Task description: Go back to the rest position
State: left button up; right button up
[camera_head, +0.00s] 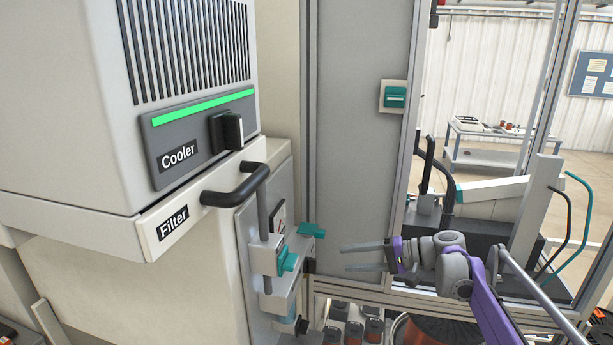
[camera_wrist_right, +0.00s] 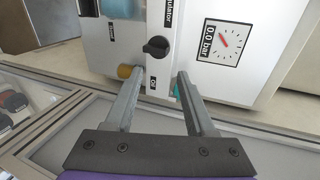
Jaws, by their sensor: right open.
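My right gripper (camera_head: 365,256) is in the middle right of the head view, its arm coming in from the lower right. Its two fingers point left and stand apart with nothing between them. In the right wrist view the open fingers (camera_wrist_right: 156,92) point toward a white panel (camera_wrist_right: 195,70) with a black knob (camera_wrist_right: 156,47) and a pressure gauge (camera_wrist_right: 223,41) labelled 0.0 bar. A teal part shows beside the right finger; I cannot tell whether they touch. My left gripper does not show.
A grey machine with a Cooler panel (camera_head: 178,155) and a Filter drawer (camera_head: 150,232) with a black handle (camera_head: 236,187) fills the left. Teal-handled valve parts (camera_head: 287,261) are left of my gripper. A metal frame post (camera_head: 411,120) stands behind. A bench (camera_head: 485,150) is far back.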

jog(key=s+a+f+n+h, duration=0.15)
jog(key=s+f+h, duration=0.25)
jog(key=s, duration=0.5)
jog(key=s+a+f+h, duration=0.2)
jog(key=s+f+h, duration=0.1)
jog(key=s, duration=0.6)
jog(key=s+d+f+n+h, duration=0.1)
jog(key=s+d+f+h, duration=0.1)
jog(key=s, duration=0.3)
jog(key=s+d+f+h, duration=0.2)
jog(key=s+f, duration=0.3)
jog(key=s, duration=0.1)
jog(key=s+d+f+n+t+h, duration=0.1)
jog(key=s+f+h, duration=0.1)
jog(key=s+f, duration=0.2)
jog(key=shift+s+d+n+h, duration=0.35)
jog(key=shift+s+d+h, duration=0.05)
jog(key=shift+s, duration=0.55)
